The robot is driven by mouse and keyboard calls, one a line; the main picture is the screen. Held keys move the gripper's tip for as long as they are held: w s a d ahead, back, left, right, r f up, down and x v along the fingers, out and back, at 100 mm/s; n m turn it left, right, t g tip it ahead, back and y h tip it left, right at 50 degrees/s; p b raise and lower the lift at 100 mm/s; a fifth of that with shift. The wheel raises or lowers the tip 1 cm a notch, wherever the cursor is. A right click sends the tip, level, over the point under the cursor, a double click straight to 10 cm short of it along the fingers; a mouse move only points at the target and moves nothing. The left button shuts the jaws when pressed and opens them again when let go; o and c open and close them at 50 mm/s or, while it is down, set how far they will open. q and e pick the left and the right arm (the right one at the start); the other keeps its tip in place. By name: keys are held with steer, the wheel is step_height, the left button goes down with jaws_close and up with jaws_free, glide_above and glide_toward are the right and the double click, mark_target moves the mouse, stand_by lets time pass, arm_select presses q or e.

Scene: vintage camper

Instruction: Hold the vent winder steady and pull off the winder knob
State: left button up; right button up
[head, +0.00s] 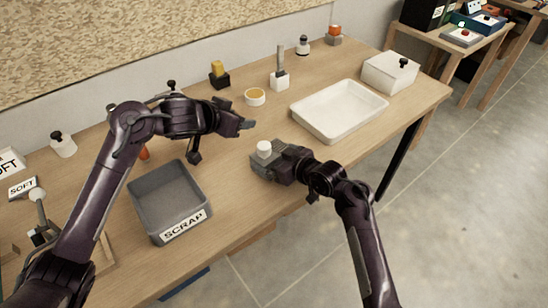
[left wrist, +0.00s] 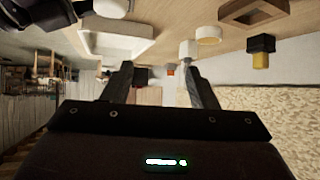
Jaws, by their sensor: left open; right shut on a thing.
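The vent winder appears to be the grey block (head: 264,165) with a round white knob (head: 264,148) on top, near the table's front edge. My right gripper (head: 272,162) is shut on the grey block, and its jaws hide part of it. The white knob stands clear above the jaws and also shows at the top edge of the left wrist view (left wrist: 113,7). My left gripper (head: 243,125) is open and empty, behind and left of the knob, apart from it. Its two spread fingers show in the left wrist view (left wrist: 162,82).
A grey SCRAP bin (head: 145,215) stands left of the winder. A white tray (head: 338,131) lies to the right, with a lidded white box (head: 390,72) beyond. A pale ring-shaped dish (head: 255,97) and a white block with a grey stem (head: 280,78) stand behind.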

arm_select(q)
steer(key=w+d+n+y, duration=0.1)
steer(key=w+n+y, duration=0.2)
steer(key=n, duration=0.1)
steer(key=n+g+y, duration=0.4)
steer(key=n+g, duration=0.2)
glide_above(265, 147)
steer(key=s, duration=0.2)
steer(key=shift+d+x, duration=0.2)
steer(key=shift+x, duration=1.95)
steer(key=shift+d+x, duration=0.15)
steer(key=shift+x, duration=2)
steer(key=shift+s, duration=0.15)
steer(key=c, duration=1.1)
steer(key=shift+r, duration=0.15)
